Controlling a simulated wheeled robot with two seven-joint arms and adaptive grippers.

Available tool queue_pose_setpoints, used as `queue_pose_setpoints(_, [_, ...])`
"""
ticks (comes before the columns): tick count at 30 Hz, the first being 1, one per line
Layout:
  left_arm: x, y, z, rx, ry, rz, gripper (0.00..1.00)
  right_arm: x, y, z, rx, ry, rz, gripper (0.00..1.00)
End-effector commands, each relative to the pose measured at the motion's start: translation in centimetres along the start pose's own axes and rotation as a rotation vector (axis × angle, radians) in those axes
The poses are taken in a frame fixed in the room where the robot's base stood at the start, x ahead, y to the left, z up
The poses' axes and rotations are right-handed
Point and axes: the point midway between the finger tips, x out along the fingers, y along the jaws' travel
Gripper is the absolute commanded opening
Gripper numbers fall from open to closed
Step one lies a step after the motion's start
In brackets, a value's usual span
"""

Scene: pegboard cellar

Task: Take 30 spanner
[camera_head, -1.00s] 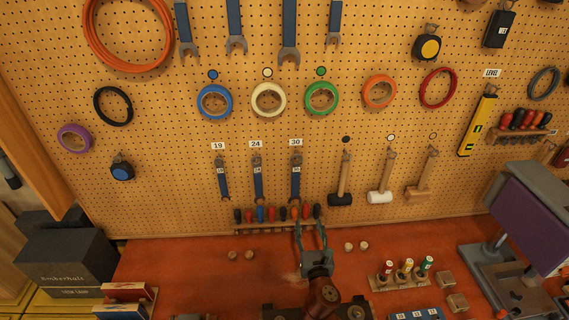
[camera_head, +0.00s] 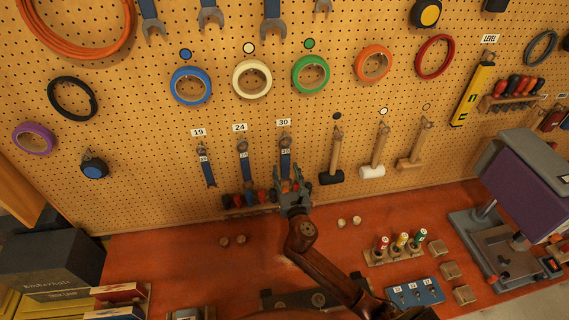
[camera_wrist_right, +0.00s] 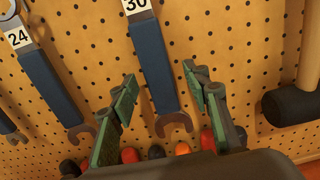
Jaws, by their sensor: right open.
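The 30 spanner (camera_head: 285,160) hangs on the pegboard under its 30 label, with a blue handle and a brown open jaw pointing down. In the right wrist view the 30 spanner (camera_wrist_right: 155,66) hangs between the fingers of my right gripper (camera_wrist_right: 162,105). The fingers are open, one on each side of it, and I see no contact. In the head view my right gripper (camera_head: 290,188) covers the spanner's lower end. The 24 spanner (camera_head: 243,163) and the 19 spanner (camera_head: 206,167) hang to its left. My left gripper is not in view.
A rack of screwdrivers (camera_head: 238,200) sits low on the board beside and behind my gripper. A black-headed mallet (camera_head: 334,165) hangs to the right. The red bench (camera_head: 190,265) below holds small wooden knobs (camera_head: 349,222) and a bottle block (camera_head: 402,248).

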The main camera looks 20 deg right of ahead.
Motion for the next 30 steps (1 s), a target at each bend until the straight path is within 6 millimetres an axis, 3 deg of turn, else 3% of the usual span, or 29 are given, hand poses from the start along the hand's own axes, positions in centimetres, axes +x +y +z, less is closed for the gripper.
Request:
queue_pose_setpoints(4, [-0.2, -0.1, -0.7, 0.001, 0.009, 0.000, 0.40, 1.6, 0.1, 0.0, 0.000, 0.000, 0.001, 0.44])
queue_pose_setpoints(12, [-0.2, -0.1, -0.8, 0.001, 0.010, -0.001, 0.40, 1.8, 0.1, 0.0, 0.000, 0.000, 0.002, 0.44])
queue_pose_setpoints(30, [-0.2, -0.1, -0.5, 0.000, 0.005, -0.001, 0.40, 1.8, 0.2, 0.0, 0.000, 0.000, 0.003, 0.02])
